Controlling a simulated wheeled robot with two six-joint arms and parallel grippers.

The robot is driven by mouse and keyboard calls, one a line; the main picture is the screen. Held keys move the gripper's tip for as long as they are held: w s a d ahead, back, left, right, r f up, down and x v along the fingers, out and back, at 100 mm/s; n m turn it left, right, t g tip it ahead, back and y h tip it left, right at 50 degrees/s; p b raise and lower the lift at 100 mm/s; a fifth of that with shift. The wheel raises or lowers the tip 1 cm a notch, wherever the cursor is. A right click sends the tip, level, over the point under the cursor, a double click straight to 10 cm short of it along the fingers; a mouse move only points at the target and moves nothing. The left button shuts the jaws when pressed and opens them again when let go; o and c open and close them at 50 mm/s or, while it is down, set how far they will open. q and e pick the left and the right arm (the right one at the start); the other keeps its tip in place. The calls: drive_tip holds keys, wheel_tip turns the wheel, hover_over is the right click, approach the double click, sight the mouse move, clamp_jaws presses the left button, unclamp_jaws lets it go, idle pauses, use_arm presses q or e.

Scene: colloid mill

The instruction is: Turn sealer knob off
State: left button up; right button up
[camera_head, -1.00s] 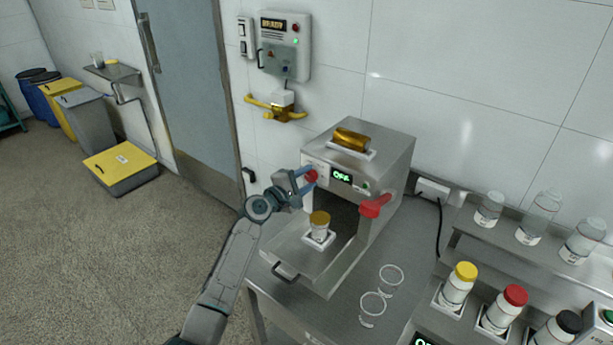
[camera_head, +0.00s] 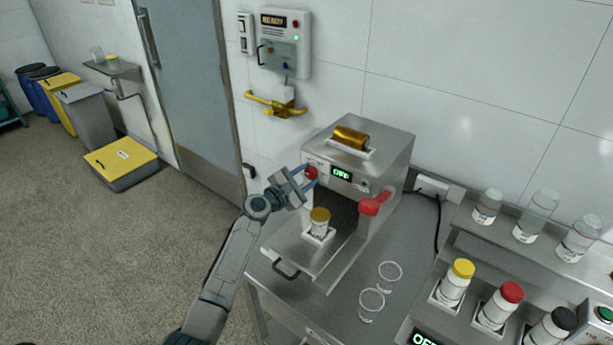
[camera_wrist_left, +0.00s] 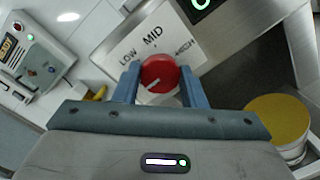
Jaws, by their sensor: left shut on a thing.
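The steel sealer (camera_head: 372,150) stands on the bench with its red knob (camera_head: 310,173) on the upper left of its front. My left gripper (camera_head: 313,178) is shut on the knob, one blue finger on each side. In the left wrist view the knob (camera_wrist_left: 159,73) sits between the fingers, its white line pointing to the lower left. LOW, MID and HIGH are printed on the panel (camera_wrist_left: 150,38) above it. The green display (camera_head: 341,173) is lit but too blurred to read surely. My right gripper does not show.
A jar with a gold lid (camera_head: 320,220) stands in a holder on the sealer's tray, below my gripper. Several capped bottles (camera_head: 455,283) stand at the right.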

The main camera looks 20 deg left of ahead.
use_arm(q)
drive_tip(key=shift+f, duration=0.1)
drive_tip(key=o, duration=1)
drive_tip(key=b+v, duration=0.2)
drive_tip(key=v, duration=0.8)
drive_tip(key=shift+s+a, duration=0.1)
drive_tip(key=shift+s, duration=0.25)
